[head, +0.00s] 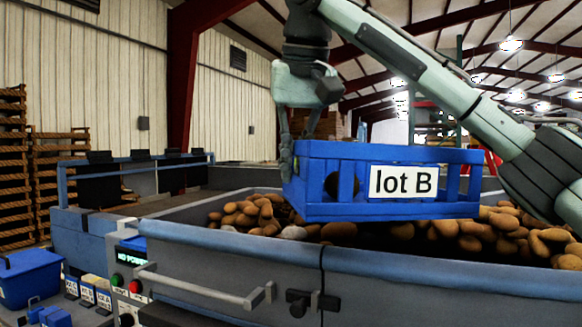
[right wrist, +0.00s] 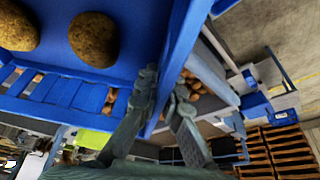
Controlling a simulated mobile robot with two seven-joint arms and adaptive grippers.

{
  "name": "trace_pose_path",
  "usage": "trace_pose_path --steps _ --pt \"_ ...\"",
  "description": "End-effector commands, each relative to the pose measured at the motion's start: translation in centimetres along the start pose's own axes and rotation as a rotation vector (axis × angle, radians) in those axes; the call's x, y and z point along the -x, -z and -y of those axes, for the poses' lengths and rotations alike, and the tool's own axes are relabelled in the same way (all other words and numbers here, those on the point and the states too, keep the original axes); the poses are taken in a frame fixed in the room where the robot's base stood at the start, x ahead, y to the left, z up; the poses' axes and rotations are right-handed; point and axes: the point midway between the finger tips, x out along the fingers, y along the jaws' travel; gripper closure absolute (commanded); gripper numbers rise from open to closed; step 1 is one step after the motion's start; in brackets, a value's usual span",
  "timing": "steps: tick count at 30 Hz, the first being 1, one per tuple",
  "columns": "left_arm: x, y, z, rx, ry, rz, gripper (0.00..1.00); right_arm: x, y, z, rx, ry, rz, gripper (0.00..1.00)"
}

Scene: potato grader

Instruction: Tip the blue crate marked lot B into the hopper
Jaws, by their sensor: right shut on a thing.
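The blue slatted crate (head: 320,207) with a white "lot B" label (head: 402,181) hangs nearly level above the hopper (head: 240,250), a grey bin with a blue rim. Potatoes (head: 250,214) lie in the hopper below the crate. My right gripper (head: 287,165) is shut on the crate's left end wall. In the right wrist view its fingers (right wrist: 165,112) straddle the blue rim of the crate (right wrist: 185,45). Two potatoes (right wrist: 94,38) show inside the crate there; the rest of its inside is out of view. My left gripper is not in view.
A control panel (head: 130,270) with a lit display and green and red buttons stands at the hopper's front left, beside a grey handle rail (head: 205,287). Wooden pallets (head: 60,165) stack behind.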

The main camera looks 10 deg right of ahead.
Motion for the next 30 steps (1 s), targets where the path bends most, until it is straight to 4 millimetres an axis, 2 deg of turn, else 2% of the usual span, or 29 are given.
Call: trace_pose_path --steps 11,24,30 --pt "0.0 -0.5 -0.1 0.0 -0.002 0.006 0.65 1.3 0.5 -1.3 -0.048 0.114 -0.001 1.0" --pt "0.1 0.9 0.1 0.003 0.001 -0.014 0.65 2.6 1.1 -2.8 -0.089 0.213 -0.001 1.0" --pt "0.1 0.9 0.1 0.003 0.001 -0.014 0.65 3.3 1.4 -3.5 -0.106 0.255 -0.002 1.0"
